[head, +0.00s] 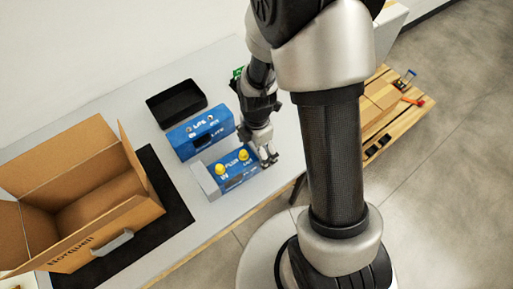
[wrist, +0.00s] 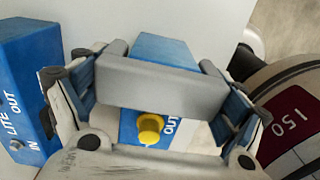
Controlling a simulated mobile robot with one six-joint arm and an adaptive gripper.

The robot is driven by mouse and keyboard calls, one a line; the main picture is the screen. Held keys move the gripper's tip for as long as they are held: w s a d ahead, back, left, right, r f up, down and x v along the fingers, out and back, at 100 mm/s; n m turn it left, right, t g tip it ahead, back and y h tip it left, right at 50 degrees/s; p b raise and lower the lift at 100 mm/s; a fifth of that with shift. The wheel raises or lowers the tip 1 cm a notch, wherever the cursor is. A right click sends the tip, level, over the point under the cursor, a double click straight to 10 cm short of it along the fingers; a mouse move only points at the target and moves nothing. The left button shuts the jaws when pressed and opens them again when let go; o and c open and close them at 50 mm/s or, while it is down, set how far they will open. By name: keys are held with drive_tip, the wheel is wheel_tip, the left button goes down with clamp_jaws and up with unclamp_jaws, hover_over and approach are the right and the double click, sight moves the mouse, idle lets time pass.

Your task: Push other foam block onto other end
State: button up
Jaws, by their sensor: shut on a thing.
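A blue analyser (head: 240,179) with two yellow caps (head: 244,155) lies on the grey table. A grey foam block (head: 204,181) is on its left end. My gripper (head: 268,158) is at the analyser's right end. In the wrist view, my gripper (wrist: 160,92) is shut on another grey foam block (wrist: 160,84), which lies across the picture between the fingers. The analyser's blue body (wrist: 165,50) shows beyond the block, and one yellow cap (wrist: 150,128) shows on its near side. Whether this block is seated on the end is unclear.
A second blue unit (head: 200,132) stands just behind the analyser, with a black tray (head: 176,102) beyond it. An open cardboard box (head: 85,205) stands on a black mat (head: 168,220) at left. A wooden pallet (head: 395,110) with small items is at right.

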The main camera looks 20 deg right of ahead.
idle(0.3)
drive_tip(key=o, duration=0.6)
drive_tip(key=shift+o, duration=0.2)
drive_tip(key=shift+r+p, duration=2.8)
drive_tip(key=shift+r, duration=0.65)
